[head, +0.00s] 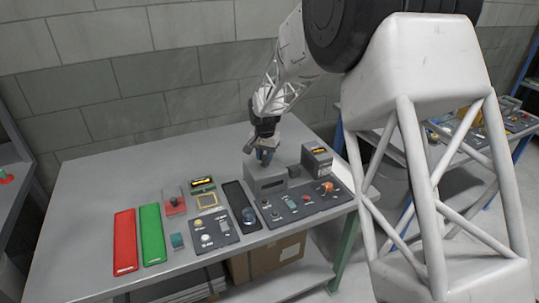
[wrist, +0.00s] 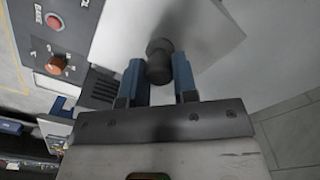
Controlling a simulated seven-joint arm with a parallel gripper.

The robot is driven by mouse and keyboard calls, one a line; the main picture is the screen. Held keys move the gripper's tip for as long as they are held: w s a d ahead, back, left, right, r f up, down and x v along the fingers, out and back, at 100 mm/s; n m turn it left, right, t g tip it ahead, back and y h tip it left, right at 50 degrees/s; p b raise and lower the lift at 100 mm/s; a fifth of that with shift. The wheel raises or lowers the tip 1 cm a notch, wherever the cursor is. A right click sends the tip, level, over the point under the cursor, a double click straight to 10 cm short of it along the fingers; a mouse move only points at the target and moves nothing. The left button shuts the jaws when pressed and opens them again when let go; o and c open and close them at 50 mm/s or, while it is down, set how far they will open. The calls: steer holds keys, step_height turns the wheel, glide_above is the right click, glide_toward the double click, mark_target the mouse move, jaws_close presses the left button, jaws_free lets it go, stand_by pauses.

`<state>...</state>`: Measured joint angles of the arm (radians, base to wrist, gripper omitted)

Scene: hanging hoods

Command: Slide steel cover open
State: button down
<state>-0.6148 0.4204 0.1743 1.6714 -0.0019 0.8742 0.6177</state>
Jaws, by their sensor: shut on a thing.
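The steel cover (head: 262,171) appears to be the grey box-like hood near the back right of the table, with a dark slot in its front. In the wrist view a pale grey flat surface (wrist: 222,30), likely its top, carries a dark round knob (wrist: 159,62). My gripper (head: 264,156) is over the hood. In the wrist view the blue fingers of my gripper (wrist: 157,77) are shut on the knob, one on each side. The knob hides part of the surface behind it, and my fingers hide the knob in the head view.
A control panel (head: 283,212) with an orange knob (head: 327,187) lies in front of the hood. A dark grey box (head: 317,158) stands close to its right. Red (head: 125,240) and green (head: 152,233) strips lie at the left. The table's back left is clear.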

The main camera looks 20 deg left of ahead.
steer(key=shift+s+a, duration=0.15)
steer(key=shift+a, duration=0.1)
steer(key=c, duration=1.1)
jaws_free()
steer(key=shift+o, duration=1.1)
steer(key=shift+r, duration=0.1)
steer(key=shift+r, duration=3.85)
steer(key=shift+d, duration=0.1)
